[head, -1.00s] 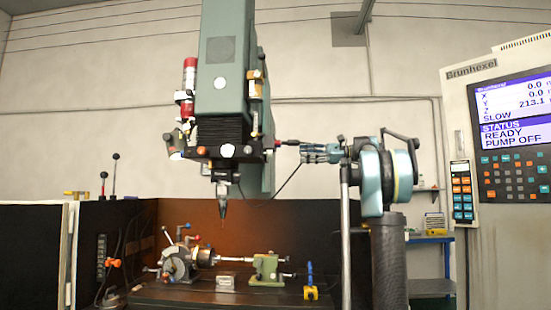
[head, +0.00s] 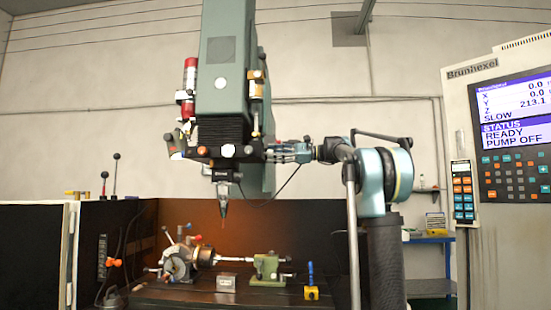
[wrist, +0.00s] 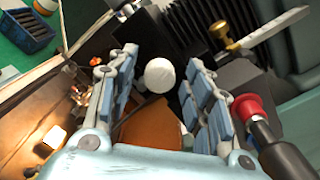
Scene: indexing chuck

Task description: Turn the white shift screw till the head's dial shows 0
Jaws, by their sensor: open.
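A round white knob (wrist: 160,75), which looks like the white shift screw, shows between the fingers in the wrist view. My gripper (wrist: 163,60) is open, with one blue-padded finger on each side of the knob; contact cannot be told. In the head view my gripper (head: 268,151) is at the right side of the green machine head (head: 222,95). The dial's reading cannot be made out.
A red knob (wrist: 252,108) on a dark rod is close beside the right finger in the wrist view. A brass-knobbed lever (wrist: 222,35) is above it. A tool spindle (head: 223,195) hangs over the chuck (head: 180,262). The control panel (head: 510,110) is at right.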

